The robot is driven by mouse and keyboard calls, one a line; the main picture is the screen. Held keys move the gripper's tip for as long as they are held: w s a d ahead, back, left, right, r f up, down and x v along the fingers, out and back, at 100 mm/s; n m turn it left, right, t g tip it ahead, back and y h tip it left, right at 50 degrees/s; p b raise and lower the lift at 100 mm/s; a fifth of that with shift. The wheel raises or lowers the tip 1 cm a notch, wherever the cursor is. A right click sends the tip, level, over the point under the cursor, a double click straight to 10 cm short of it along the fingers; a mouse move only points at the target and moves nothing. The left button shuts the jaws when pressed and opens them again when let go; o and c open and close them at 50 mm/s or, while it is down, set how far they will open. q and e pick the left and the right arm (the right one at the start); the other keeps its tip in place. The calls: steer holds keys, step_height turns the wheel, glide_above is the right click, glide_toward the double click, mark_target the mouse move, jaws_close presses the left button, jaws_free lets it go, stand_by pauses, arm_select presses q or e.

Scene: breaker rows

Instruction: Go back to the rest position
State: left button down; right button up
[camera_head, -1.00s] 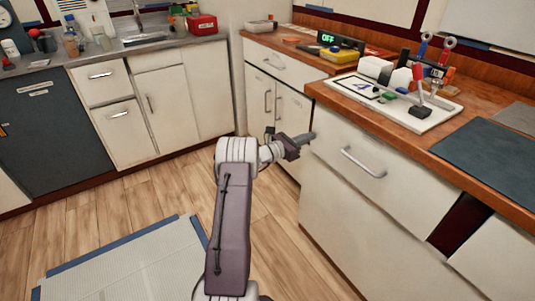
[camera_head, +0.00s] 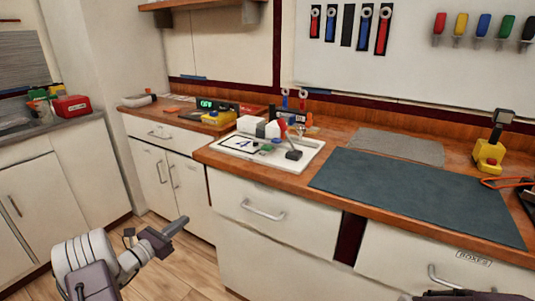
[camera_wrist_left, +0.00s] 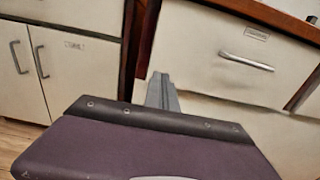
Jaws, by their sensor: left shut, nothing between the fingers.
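My left gripper (camera_head: 172,229) is at the lower left of the head view, shut and empty. It is in front of the white cabinets, apart from them and below the level of the worktop. In the left wrist view the shut fingers (camera_wrist_left: 162,92) point toward the cabinet fronts and touch nothing that I can see. At the lower right edge of the head view a dark part shows, perhaps of my right arm; its gripper fingers are not visible.
A wooden worktop (camera_head: 225,162) over white drawers (camera_head: 275,218) runs across the head view. It carries a white tray (camera_head: 302,168) with small parts, a dark mat (camera_head: 410,192) and a yellow-based device (camera_head: 489,155). Wooden floor (camera_head: 165,270) is free at the lower left.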

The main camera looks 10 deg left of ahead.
arm_select(q)
steer(key=w+d+r+m+g+h, duration=0.1)
steer(key=d+r+m+g+h, duration=0.3)
steer(key=d, duration=0.8)
steer(key=w+d+r+m+g+h, duration=0.1)
steer(key=d+r+m+h, duration=0.3)
steer(key=d, duration=0.7)
steer(key=s+d+f+m+g+y, duration=0.1)
steer(key=s+d+f+m+g, duration=0.1)
steer(key=s+d+m+g, duration=0.7)
steer(key=s+d+f+m+g+y, duration=0.1)
steer(key=s+d+f+m+y, duration=0.15)
steer(key=s, duration=0.45)
steer(key=s+d+f+m+g+y, duration=0.1)
steer(key=s+d+f+g+y, duration=0.15)
steer(key=s, duration=0.35)
steer(key=s+a+f+m+y, duration=0.4)
steer(key=s+a+f+m, duration=0.2)
steer(key=s, duration=0.1)
steer(key=w+a+m+t+y+p, duration=0.2)
steer(key=a+m+y, duration=0.2)
steer(key=a+m, duration=0.25)
step_height(320, 180, up, 28)
steer(key=n+p, duration=0.1)
steer(key=p, duration=2.6)
steer(key=shift+s+a+f+p, duration=0.2)
steer(key=shift+p, duration=0.2)
